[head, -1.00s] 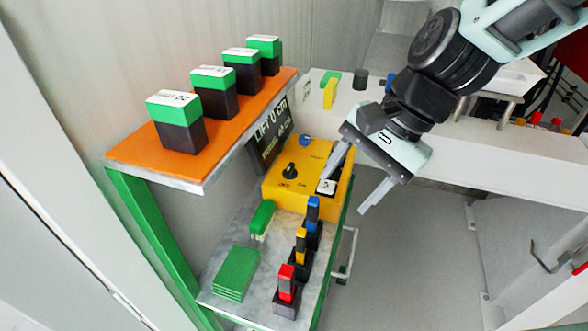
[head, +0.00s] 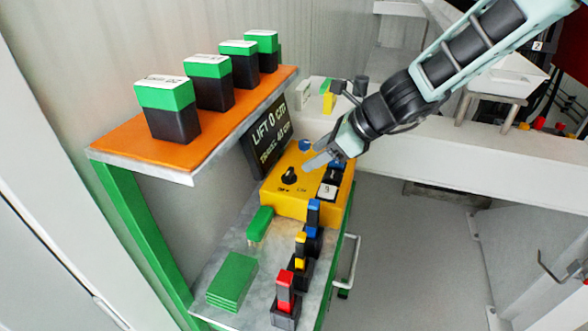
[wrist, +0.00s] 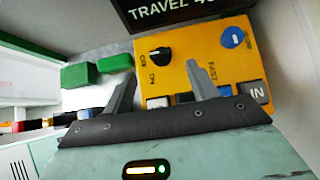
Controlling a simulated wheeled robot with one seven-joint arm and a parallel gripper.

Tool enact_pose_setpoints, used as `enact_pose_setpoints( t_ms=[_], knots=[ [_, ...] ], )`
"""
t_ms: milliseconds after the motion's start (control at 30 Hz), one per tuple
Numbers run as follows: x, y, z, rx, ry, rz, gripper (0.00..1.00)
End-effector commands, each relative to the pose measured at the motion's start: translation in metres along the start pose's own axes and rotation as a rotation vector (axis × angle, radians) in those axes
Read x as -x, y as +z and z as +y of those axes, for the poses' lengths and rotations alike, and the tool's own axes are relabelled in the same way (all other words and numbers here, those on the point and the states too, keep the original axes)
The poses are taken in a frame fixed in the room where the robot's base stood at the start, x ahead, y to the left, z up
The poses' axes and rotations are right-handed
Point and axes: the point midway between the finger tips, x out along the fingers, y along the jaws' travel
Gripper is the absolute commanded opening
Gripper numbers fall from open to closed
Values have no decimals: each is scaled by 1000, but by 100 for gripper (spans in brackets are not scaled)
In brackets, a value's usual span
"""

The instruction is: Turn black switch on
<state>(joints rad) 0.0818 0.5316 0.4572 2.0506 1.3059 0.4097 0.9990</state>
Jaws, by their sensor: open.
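The black switch (head: 289,175) is a rotary knob on the top left of the yellow control box (head: 271,200), with OFF and ON lettering beside it. The lower part of the box is partly hidden behind the fingers in the wrist view.
A blue knob (wrist: 232,37) and push buttons share the box. A dark display (head: 268,135) stands behind it. The orange shelf (head: 120,150) bears several green-and-black blocks at left. Red, yellow and blue switches (head: 285,290) stand in front, near green blocks (head: 232,280).

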Motion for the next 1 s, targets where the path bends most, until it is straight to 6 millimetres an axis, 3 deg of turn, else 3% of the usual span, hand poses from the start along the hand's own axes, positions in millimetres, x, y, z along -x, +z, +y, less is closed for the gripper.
enact_pose_setpoints(
  t_ms=[200, 400, 833, 1000],
  knots=[
    [-45, -1, 1, 0, 3, 1, 58],
    [-70, 0, 0, 2, 2, 0, 58],
    [-77, 0, 0, 3, 0, 0, 58],
    [-77, 0, 0, 2, 0, 0, 13]
  ],
)
